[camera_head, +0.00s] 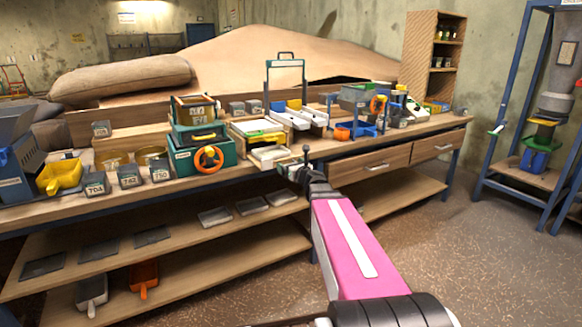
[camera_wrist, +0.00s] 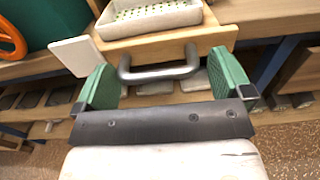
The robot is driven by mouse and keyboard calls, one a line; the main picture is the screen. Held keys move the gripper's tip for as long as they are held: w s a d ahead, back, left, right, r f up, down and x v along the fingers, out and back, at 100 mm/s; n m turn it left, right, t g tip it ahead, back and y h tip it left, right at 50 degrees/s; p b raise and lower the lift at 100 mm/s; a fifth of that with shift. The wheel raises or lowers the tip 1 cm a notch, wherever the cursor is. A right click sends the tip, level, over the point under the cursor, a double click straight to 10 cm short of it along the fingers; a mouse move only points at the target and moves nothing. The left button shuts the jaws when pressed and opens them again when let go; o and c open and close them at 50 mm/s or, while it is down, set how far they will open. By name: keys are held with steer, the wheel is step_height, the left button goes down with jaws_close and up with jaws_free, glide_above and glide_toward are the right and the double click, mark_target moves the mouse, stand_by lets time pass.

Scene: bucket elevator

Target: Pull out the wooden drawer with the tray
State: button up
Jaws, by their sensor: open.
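The wooden drawer (camera_wrist: 222,37) is at the top of the wrist view, with a grey metal bar handle (camera_wrist: 160,74) on its front. A pale tray (camera_wrist: 150,24) with a speckled or perforated floor sits on it. My gripper (camera_wrist: 165,80) is open, its green pads to the left and right of the handle. The handle's bar spans the gap between the pads; I cannot tell whether either pad touches it. In the head view my gripper (camera_head: 292,170) is at the bench's front edge, beside the pale tray (camera_head: 269,154), and my arm hides part of this area.
A green box with an orange handwheel (camera_head: 208,158) stands left of the drawer. Bench drawers (camera_head: 372,166) are to the right under the bench top (camera_head: 420,128). Lower shelves (camera_head: 200,250) hold flat trays and scoops. The floor at right front is clear.

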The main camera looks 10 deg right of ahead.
steer(key=shift+s, duration=0.15)
steer(key=v, duration=1)
steer(key=shift+s, duration=0.25)
steer(key=shift+d, duration=0.1)
steer(key=s+a+f+n+g+y, duration=0.1)
steer(key=s+a+f+n+g, duration=0.2)
steer(key=a+f+n+g, duration=0.35)
steer(key=s+a+f+n+g+y, duration=0.1)
steer(key=s+a+f+n+g, duration=0.2)
steer(key=f+n, duration=0.6)
steer(key=s+d+f+n+g+h, duration=0.2)
steer(key=s+f+n+g+h, duration=0.5)
steer(key=n, duration=1)
steer(key=shift+s+d+f+g+h, duration=0.35)
steer(key=shift+s+f, duration=1)
steer(key=shift+s, duration=0.3)
